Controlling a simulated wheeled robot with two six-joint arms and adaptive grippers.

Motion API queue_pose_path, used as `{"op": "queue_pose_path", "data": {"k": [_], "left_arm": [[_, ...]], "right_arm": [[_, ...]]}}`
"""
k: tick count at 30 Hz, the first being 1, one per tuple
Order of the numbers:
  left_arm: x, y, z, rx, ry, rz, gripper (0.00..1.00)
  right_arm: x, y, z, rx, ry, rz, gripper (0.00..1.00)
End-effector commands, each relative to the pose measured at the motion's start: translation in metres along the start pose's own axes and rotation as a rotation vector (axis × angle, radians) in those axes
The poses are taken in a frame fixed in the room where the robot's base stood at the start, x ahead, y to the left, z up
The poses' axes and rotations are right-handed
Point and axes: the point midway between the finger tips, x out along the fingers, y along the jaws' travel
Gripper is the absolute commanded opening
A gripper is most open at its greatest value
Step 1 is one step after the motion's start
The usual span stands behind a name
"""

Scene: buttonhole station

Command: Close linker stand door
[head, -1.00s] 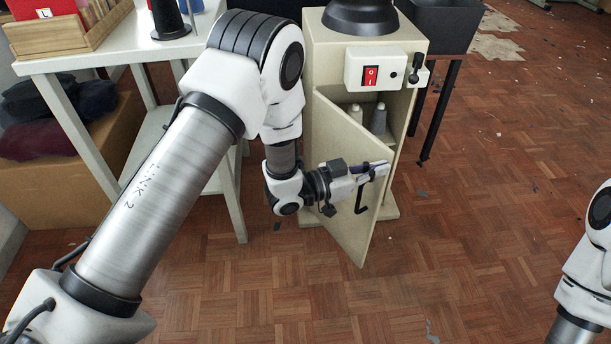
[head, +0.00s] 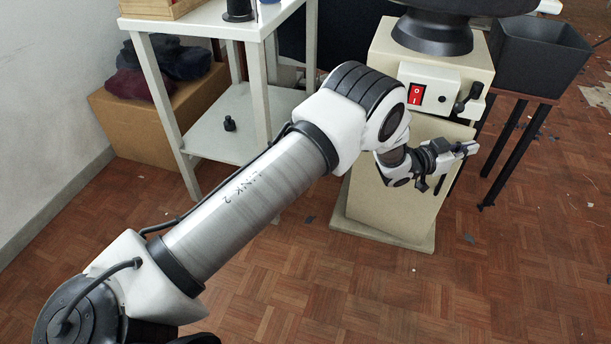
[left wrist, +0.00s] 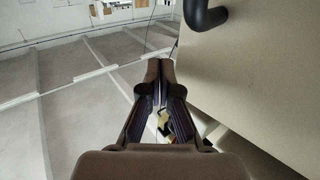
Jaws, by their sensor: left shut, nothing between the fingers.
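The linker stand (head: 388,52) is a cream cabinet with a red rocker switch on its control box. Its cream door (head: 405,208) now lies flat or nearly flat against the front, and the compartment inside is hidden. A small gap at its edge cannot be ruled out. My left gripper (head: 472,148) is shut and empty, in front of the door's upper right part, below the control box. In the left wrist view the shut fingers (left wrist: 160,75) are beside the cream door panel (left wrist: 245,80), with its black handle (left wrist: 207,12) above. Contact cannot be told. My right gripper is out of view.
A black bin (head: 540,55) on a dark-legged table stands right of the cabinet. A white table (head: 190,25) with a lower shelf stands to its left, beside a cardboard box (head: 140,125) of dark cloth.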

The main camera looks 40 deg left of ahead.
Motion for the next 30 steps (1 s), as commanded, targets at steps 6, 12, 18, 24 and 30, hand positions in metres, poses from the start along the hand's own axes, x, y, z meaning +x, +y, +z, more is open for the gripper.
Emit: {"op": "queue_pose_path", "data": {"k": [6, 12, 18, 24, 30], "left_arm": [[0.029, -0.023, 0.003, 0.001, 0.002, -0.048, 0.00], [0.041, -0.036, 0.001, 0.001, 0.001, -0.111, 0.00], [0.045, -0.040, 0.000, 0.000, 0.000, -0.131, 0.00], [0.045, -0.040, -0.001, 0.001, 0.000, -0.132, 0.00], [0.044, -0.041, -0.001, 0.001, 0.001, -0.132, 0.00]], "right_arm": [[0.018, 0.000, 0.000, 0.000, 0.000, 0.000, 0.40], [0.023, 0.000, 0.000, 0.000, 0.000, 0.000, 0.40], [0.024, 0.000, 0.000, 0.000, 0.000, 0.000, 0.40], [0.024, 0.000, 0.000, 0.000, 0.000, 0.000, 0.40], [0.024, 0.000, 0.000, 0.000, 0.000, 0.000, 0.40]]}}
